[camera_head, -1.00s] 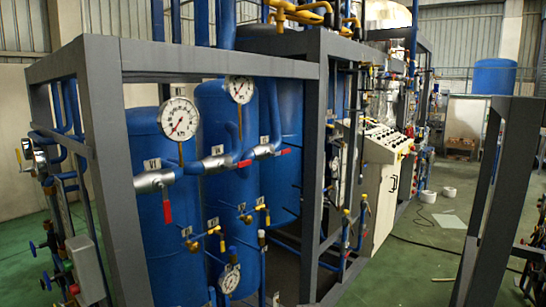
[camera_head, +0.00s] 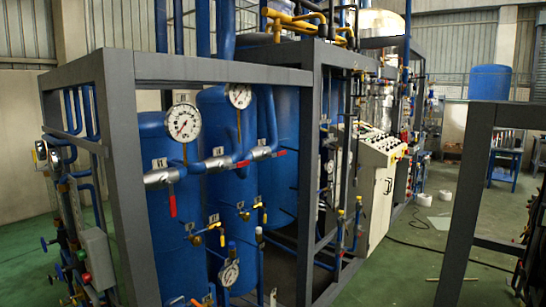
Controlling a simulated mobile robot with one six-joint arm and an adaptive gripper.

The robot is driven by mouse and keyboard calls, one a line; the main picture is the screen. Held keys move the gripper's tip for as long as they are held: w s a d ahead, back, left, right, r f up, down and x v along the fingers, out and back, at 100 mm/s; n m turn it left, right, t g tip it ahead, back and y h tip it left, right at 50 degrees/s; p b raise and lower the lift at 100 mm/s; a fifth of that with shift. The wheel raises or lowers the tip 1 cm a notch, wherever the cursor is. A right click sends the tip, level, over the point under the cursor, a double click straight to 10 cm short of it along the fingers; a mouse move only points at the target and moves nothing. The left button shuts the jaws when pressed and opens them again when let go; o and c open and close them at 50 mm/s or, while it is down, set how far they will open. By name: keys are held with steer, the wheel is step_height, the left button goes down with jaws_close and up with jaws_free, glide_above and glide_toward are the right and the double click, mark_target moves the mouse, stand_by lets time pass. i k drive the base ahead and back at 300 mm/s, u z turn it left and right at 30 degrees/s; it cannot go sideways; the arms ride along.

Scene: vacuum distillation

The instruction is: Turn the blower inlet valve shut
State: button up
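No arm or gripper of mine shows in the head view. Which valve is the blower inlet valve cannot be told. A valve with a red lever (camera_head: 172,205) sits on the silver-wrapped pipe (camera_head: 158,178) at the left, its lever hanging down across the pipe. Two more red levers, a middle one (camera_head: 242,164) and a right one (camera_head: 281,153), lie roughly along the pipe. Small valves with yellow parts (camera_head: 222,229) sit lower on the blue tanks (camera_head: 222,125). A blue handwheel (camera_head: 44,244) shows at the far left. The tags are too small to read.
A grey steel frame (camera_head: 120,150) surrounds the tanks, its posts and beams in front of the valves. Pressure gauges (camera_head: 183,122) stand above the pipe. A control cabinet (camera_head: 378,190) stands behind. Another grey frame (camera_head: 462,210) rises at right. Green floor between is mostly open, with a cable.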

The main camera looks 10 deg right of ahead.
mark_target(279, 154)
steer(key=z, duration=0.1)
steer(key=i, duration=0.95)
steer(key=u, duration=0.05)
